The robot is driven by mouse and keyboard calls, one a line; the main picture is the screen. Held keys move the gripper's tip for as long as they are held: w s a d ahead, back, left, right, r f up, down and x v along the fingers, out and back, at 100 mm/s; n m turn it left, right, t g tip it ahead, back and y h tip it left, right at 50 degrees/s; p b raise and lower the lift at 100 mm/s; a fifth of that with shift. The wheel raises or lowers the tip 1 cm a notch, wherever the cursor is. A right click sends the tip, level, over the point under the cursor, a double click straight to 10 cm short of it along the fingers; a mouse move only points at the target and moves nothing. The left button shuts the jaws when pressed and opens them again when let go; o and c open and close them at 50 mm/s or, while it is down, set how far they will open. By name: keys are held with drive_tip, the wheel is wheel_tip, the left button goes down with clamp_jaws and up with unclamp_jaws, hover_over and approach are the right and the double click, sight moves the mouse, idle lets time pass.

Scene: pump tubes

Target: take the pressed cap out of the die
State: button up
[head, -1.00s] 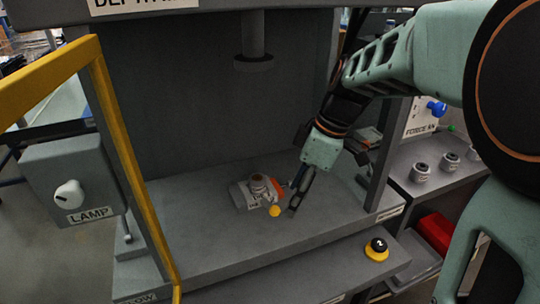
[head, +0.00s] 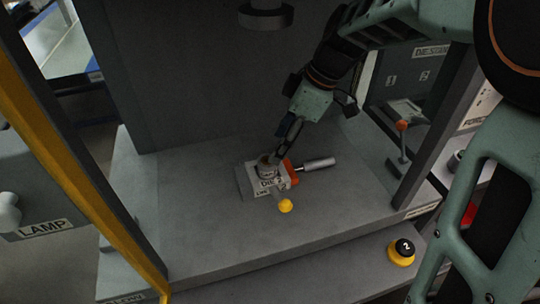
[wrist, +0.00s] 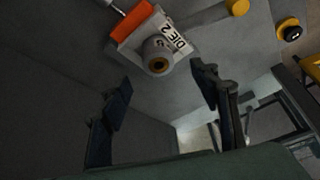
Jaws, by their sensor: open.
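The die (head: 246,184) is a pale block labelled DIE 2, with an orange part and a metal handle on its right. It sits on the grey press bed. A round grey cap (head: 266,168) stands on top of the die. In the wrist view the cap (wrist: 157,56) shows a brown ring around a dark centre, and the die (wrist: 182,42) lies behind it. My gripper (head: 277,146) is just above and behind the cap. In the wrist view my gripper (wrist: 163,82) is open and empty, with the cap beyond the gap between its fingers.
The press ram (head: 265,17) hangs above and behind the die. A yellow knob (head: 285,206) is at the die's front. A black-and-yellow button (head: 402,250) is on the lower front ledge. A yellow frame (head: 85,190) and the right post (head: 432,135) flank the bed.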

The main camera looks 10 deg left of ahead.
sight(267, 160)
drive_tip(key=x, duration=0.2)
drive_tip(key=shift+s+a+f, duration=0.1)
drive_tip(key=shift+a+f, duration=0.05)
drive_tip(key=shift+f, duration=0.25)
drive_tip(key=x, duration=0.5)
drive_tip(key=shift+w+a+f, duration=0.15)
drive_tip(key=shift+w+f, duration=0.15)
drive_tip(key=shift+f, duration=0.1)
drive_tip(key=c, duration=1.5)
drive_tip(key=shift+o, duration=0.2)
drive_tip(key=shift+r, duration=0.1)
